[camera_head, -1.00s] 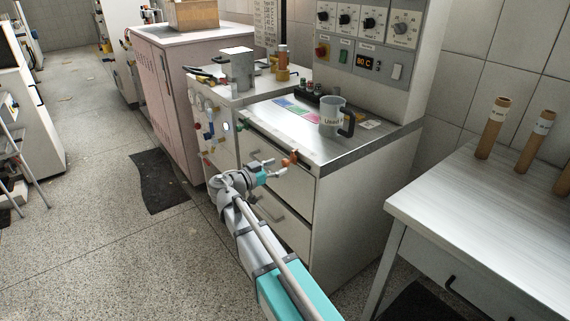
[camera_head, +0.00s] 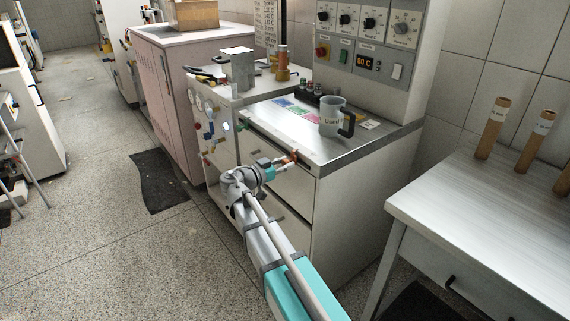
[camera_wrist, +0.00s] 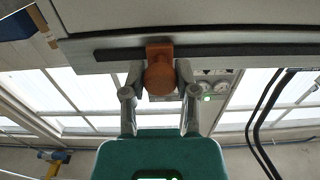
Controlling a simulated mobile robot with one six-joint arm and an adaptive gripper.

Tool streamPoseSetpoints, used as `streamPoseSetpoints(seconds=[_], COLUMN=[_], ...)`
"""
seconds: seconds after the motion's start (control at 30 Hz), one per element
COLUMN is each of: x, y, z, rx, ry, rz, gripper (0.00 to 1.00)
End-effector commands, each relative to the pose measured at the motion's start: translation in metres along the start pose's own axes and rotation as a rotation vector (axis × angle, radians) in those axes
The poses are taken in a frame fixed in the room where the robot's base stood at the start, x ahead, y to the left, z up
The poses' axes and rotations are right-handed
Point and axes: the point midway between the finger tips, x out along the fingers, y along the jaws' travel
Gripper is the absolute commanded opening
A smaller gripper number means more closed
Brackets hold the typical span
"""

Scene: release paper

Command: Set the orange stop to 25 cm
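The orange stop (camera_wrist: 160,77) is a knob with a small block behind it, on a dark rail (camera_wrist: 225,49) in the wrist view. In the head view the stop (camera_head: 291,156) shows small at the front edge of the cabinet's steel top. My gripper (camera_wrist: 160,82) has one finger on each side of the knob, with what look like narrow gaps. It is open around the stop, and firm contact does not show. In the head view my gripper (camera_head: 282,166) is right at the stop. No scale marks are readable, so the stop's centimetre position cannot be told.
A clear jug (camera_head: 332,118) with a dark handle stands on the steel top (camera_head: 345,150), under a control panel (camera_head: 366,62). Valves and gauges (camera_head: 208,125) are on the cabinet's left side. A white table (camera_head: 485,215) with cardboard tubes stands at right. Open floor lies left.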

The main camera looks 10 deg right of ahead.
Motion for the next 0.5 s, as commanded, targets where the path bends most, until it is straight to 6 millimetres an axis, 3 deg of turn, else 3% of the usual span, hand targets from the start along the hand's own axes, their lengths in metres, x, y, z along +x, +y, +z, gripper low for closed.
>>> streamPoseSetpoints(seconds=[0.03, 0.13, 0.37, 0.5], x=[0.000, 0.000, 0.000, 0.001], y=[0.000, 0.000, -0.002, -0.015], z=[0.000, 0.000, 0.000, 0.000], rx=[0.000, 0.000, 0.000, 0.000], ry=[0.000, 0.000, 0.000, 0.000], rz=[0.000, 0.000, 0.000, 0.000], gripper=[0.18, 0.00, 0.00, 0.00])
